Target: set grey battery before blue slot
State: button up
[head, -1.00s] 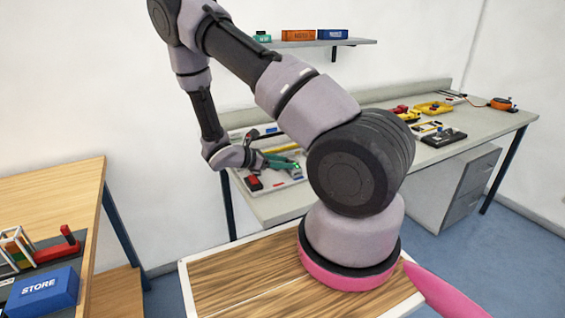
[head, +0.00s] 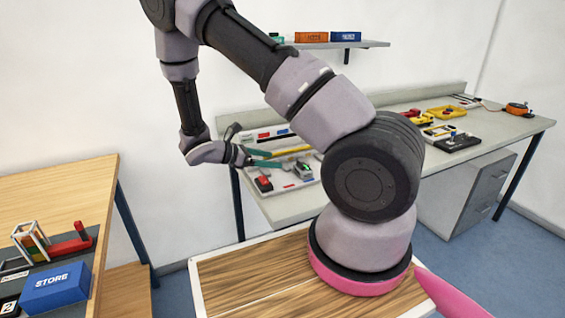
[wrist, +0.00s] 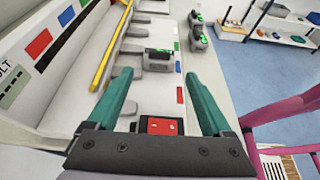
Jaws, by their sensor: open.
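My gripper (wrist: 157,85) is open and empty, its two green fingers apart above the white board. A grey battery (wrist: 157,60) with a green light stands on the board just past the fingertips, apart from them. A small blue mark (wrist: 178,67) is on the board's front edge beside this battery. A red block (wrist: 160,125) shows between the finger bases. In the head view my gripper (head: 272,158) is left of a grey battery with a green light (head: 304,171). The slot openings are not clear.
Two more grey pieces with green lights (wrist: 198,40) stand toward the right. A blue STORE box (head: 56,288) is on the wooden table at left.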

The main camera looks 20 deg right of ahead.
jog(key=shift+v, duration=1.2)
jog(key=s+r+m+t+y, duration=0.2)
jog(key=s+r+m+y, duration=0.3)
jog(key=r, duration=0.6)
jog(key=s+a+r+m+t+y, duration=0.1)
jog(key=s+r+m+y, duration=0.4)
jog(key=r+m, duration=0.5)
jog(key=s+r+m+t+y, duration=0.3)
jog(key=s+r+m+y, duration=0.2)
jog(key=r, duration=0.9)
jog(key=s+m, duration=0.2)
jog(key=s, duration=0.2)
jog(key=shift+a+m+t+y, duration=0.2)
jog(key=shift+m+t+y, duration=0.1)
jog(key=shift+t, duration=0.1)
